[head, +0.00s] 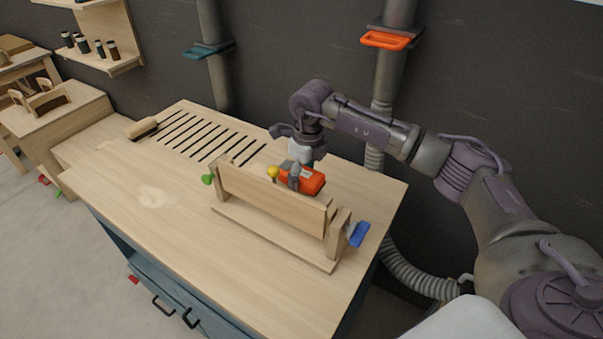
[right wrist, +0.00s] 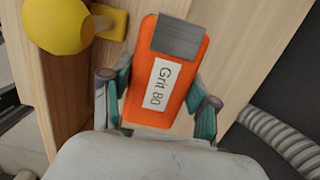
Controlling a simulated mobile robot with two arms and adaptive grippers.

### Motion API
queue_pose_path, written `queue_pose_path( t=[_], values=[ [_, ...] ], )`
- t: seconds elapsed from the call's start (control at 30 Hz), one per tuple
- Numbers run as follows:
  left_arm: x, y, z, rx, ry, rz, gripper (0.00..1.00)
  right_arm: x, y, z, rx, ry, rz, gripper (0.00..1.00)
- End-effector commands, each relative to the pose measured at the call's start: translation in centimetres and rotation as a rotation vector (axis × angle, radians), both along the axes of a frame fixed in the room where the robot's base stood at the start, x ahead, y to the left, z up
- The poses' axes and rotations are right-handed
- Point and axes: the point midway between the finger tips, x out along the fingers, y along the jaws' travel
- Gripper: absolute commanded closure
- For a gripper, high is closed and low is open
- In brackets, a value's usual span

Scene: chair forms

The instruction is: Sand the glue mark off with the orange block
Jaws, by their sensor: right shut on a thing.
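The orange block (head: 311,181), labelled "Grit 80" with a grey strip at one end, is between the fingers of my right gripper (head: 300,172). In the right wrist view, the block (right wrist: 140,108) lies between both teal fingers (right wrist: 160,105). It is at the top of an upright wooden board (head: 265,201) in a wooden holder; I cannot tell whether they touch. A pale smudge (head: 153,197) lies on the workbench top at the left, possibly the glue mark. No mark is clear on the board. My left gripper is out of view.
The holder has green (head: 208,179), yellow (head: 273,172) and blue (head: 358,234) knobs or handles. A brush (head: 142,128) lies beside the slots (head: 205,135) in the bench (head: 120,210). A hose (head: 420,281) hangs at the right. The bench's front left is clear.

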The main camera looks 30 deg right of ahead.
Motion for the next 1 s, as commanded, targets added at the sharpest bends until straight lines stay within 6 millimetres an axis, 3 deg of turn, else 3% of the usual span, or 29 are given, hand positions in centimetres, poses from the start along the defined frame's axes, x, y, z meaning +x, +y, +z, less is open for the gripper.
queue_pose_path(
  t=[1.0],
  values=[
    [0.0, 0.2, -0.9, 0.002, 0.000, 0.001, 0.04, -0.1, -0.1, -1.2, 0.001, -0.001, 0.000, 0.68]
  ],
)
